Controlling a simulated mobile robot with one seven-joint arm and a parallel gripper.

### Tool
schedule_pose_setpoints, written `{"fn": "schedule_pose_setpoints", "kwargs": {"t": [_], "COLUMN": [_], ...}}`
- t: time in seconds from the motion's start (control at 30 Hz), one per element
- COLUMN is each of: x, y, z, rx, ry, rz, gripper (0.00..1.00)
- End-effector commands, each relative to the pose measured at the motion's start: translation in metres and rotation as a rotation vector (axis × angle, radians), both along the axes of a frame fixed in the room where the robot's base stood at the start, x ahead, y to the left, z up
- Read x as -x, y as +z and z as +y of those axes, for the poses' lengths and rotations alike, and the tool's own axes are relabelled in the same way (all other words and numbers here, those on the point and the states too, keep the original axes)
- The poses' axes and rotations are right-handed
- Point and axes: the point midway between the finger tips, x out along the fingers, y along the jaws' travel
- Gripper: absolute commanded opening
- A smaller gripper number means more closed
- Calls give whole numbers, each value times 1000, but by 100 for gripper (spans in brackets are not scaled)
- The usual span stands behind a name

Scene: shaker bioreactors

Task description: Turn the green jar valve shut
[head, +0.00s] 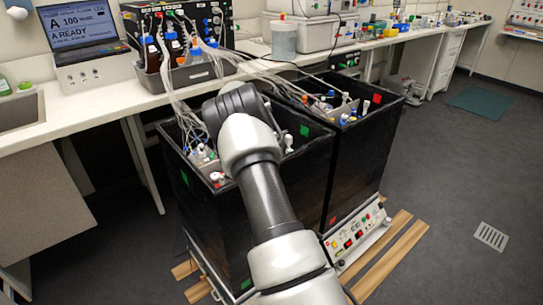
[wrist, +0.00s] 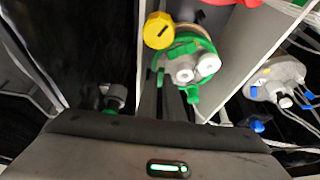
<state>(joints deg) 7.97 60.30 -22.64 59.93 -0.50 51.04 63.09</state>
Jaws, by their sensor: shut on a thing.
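In the wrist view, a jar head with a green rim (wrist: 184,46) and pale ports shows at the top centre, inside a black-walled box. My gripper (wrist: 161,78) reaches up to its near left side. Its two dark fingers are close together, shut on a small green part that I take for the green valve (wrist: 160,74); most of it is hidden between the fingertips. In the head view my arm covers the gripper and the jar.
Another jar head (wrist: 275,80) with tubes is to the right, past a pale divider (wrist: 237,58). A grey fitting (wrist: 115,95) is left of the fingers. Two black boxes (head: 262,185) stand before a bench (head: 95,112) with a laptop (head: 82,30); tube bundles run between them.

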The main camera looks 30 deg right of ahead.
Motion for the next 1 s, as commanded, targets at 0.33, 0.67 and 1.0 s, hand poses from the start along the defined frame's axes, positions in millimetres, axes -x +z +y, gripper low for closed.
{"fn": "schedule_pose_setpoints", "kwargs": {"t": [0.33,0.67,1.0], "x": [-1,0,0], "y": [-1,-1,0], "z": [0,0,0], "rx": [-1,-2,-1], "ry": [-42,-41,-40], "rz": [0,1,1], "gripper": [0,16,27]}}
